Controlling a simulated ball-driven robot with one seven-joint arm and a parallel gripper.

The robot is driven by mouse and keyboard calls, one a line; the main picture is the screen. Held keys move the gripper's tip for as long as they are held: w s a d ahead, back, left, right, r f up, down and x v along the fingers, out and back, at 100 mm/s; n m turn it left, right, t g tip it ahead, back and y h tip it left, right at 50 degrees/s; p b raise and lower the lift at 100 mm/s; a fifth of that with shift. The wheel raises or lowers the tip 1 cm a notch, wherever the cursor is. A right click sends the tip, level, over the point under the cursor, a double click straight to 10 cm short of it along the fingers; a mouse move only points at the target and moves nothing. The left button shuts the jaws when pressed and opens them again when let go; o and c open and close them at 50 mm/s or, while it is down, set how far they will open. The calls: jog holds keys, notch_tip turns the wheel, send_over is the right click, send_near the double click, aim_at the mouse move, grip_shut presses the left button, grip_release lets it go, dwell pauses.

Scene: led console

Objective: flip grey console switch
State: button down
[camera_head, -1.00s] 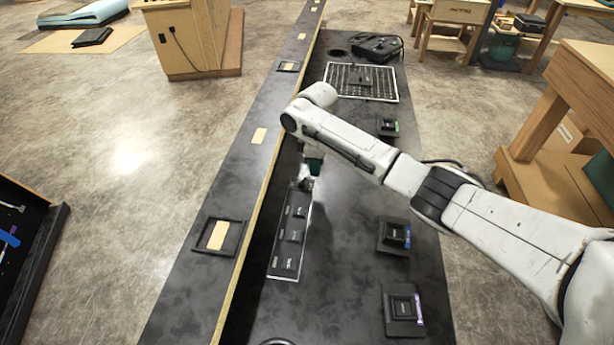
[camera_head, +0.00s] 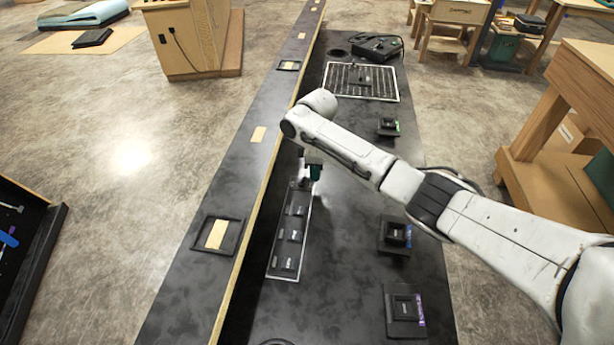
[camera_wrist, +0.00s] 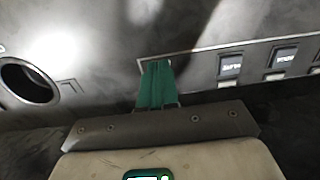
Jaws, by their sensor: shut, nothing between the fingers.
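A narrow switch panel (camera_head: 273,275) lies along the left side of the black console top, with several dark labelled switches in a row: a near one (camera_head: 288,264), a middle one (camera_head: 293,235) and a far one (camera_head: 298,209). In the wrist view, two labelled switches (camera_wrist: 229,67) (camera_wrist: 283,57) show at the right; I cannot read the labels. My gripper (camera_head: 313,172) is at the far end of this panel. In the wrist view its green fingers (camera_wrist: 157,82) are together and empty, over the panel's end corner. The grey switch cannot be told apart; the fingers may hide it.
A raised ledge (camera_head: 258,160) runs along the console's left side. Separate switch boxes (camera_head: 395,235) (camera_head: 405,308) stand to the right, below my arm. A grille (camera_head: 362,80) lies at the far end. A round hole (camera_wrist: 29,80) shows at the left of the wrist view.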

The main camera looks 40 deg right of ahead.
jog(key=shift+f, duration=0.35)
jog(key=shift+w+a+b, duration=0.25)
jog(key=shift+w+b, duration=0.05)
jog(key=shift+w, duration=0.05)
jog(key=shift+w+a+b, duration=0.3)
jog(key=shift+w+a, duration=0.2)
jog(key=shift+w, duration=0.05)
jog(key=shift+d+r, duration=0.1)
dwell(0.4)
notch_tip(320, 180, up, 7)
jog(key=p, duration=0.7)
jog(key=shift+s+d, duration=0.25)
jog(key=shift+s, duration=0.15)
dwell(0.3)
